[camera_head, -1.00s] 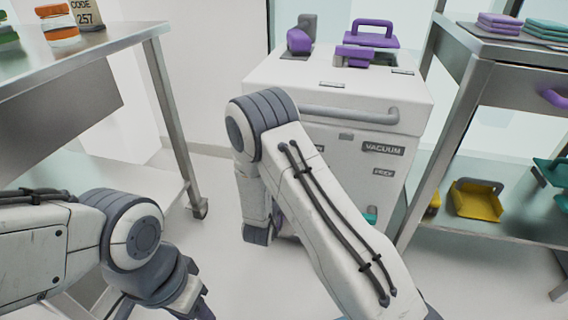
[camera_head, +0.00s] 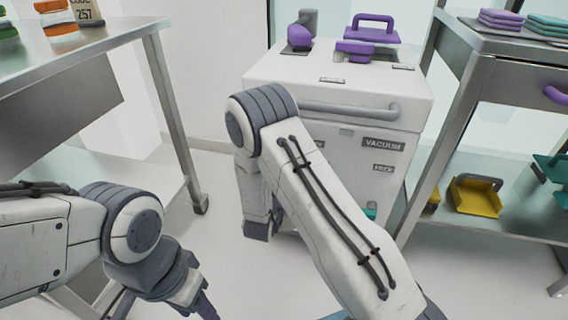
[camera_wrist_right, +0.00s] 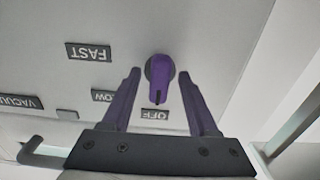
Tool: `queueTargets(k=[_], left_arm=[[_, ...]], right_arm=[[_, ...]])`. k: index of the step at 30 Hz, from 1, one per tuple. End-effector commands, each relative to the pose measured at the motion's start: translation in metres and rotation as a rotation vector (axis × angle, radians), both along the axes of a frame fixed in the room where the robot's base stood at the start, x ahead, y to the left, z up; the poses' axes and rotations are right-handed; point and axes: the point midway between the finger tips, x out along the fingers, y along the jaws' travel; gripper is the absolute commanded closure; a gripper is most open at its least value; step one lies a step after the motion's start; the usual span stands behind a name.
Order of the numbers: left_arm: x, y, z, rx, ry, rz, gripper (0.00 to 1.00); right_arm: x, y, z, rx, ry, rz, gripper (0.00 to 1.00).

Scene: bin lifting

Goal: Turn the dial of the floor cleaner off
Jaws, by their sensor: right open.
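The floor cleaner (camera_head: 275,74) is a white box with a grey front handle, purple parts on top and a VACUUM label. In the right wrist view, its purple dial (camera_wrist_right: 160,70) sticks out of a white panel (camera_wrist_right: 215,30). The dial's narrow end, with a dark line, lies just above the OFF label (camera_wrist_right: 155,115). My right gripper (camera_wrist_right: 160,75) is open, with one purple finger on each side of the dial and gaps visible on both sides. My right arm hides the dial in the head view. My left gripper (camera_head: 206,303) is low left, partly cut off.
A FAST label (camera_wrist_right: 89,52) and a partly covered label sit beside the dial. A metal table (camera_head: 150,28) stands left. A metal shelf cart (camera_head: 465,95) with folded cloths and a yellow dustpan (camera_head: 476,197) stands close on the right. Floor is clear between table and cleaner.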

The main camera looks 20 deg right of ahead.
Motion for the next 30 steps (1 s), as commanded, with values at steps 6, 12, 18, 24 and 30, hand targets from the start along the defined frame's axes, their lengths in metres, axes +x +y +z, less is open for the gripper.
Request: queueTargets(k=[6, 12, 18, 24, 30], left_arm=[[0.000, 0.000, 0.010, 0.000, 0.000, 0.000, 0.50], [0.000, 0.000, 0.023, 0.000, 0.000, 0.000, 0.50], [0.000, 0.000, 0.030, 0.000, 0.000, 0.000, 0.50], [0.000, 0.000, 0.031, 0.000, 0.000, 0.000, 0.50], [0.000, 0.000, 0.030, 0.000, 0.000, 0.000, 0.50]], right_arm=[[-0.019, 0.015, 0.002, -0.002, 0.005, 0.006, 0.40], [-0.053, 0.038, 0.002, -0.003, 0.005, 0.007, 0.40], [-0.078, 0.055, 0.001, -0.001, 0.003, 0.005, 0.40], [-0.087, 0.059, 0.000, -0.001, 0.002, 0.002, 0.40], [-0.087, 0.059, 0.000, 0.000, 0.001, 0.001, 0.40]])
